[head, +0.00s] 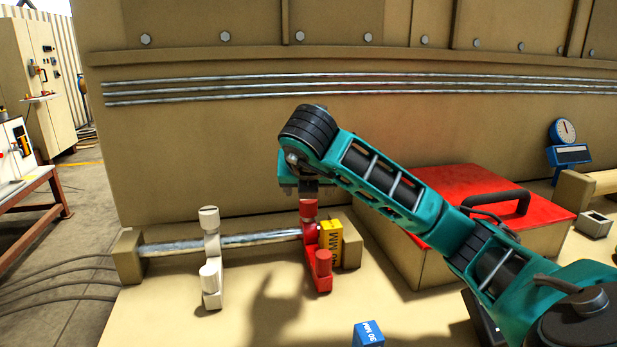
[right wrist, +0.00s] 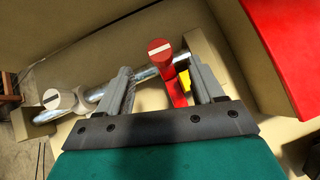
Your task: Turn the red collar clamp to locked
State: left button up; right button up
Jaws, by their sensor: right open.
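The red collar clamp (head: 311,243) sits at the right part of a horizontal metal rod (head: 262,239), with one knob at its top and another lower at the front. My right gripper (head: 308,190) is directly above the top knob, pointing down. In the right wrist view the gripper (right wrist: 158,68) is open, and the red knob (right wrist: 160,50) with a pale bar mark shows between its two fingers. I cannot tell whether the fingers touch it. My left gripper is not in view.
A similar white clamp (head: 211,250) sits on the rod to the left. A yellow block (head: 330,240) stands right beside the red clamp. A red-lidded box (head: 460,185) with a black handle is to the right. A blue block (head: 368,334) lies in front.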

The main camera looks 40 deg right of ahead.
jog(key=p+v, duration=0.1)
jog(key=v, duration=0.3)
jog(key=shift+s+a+r, duration=0.1)
jog(key=shift+r, duration=0.05)
dwell(0.4)
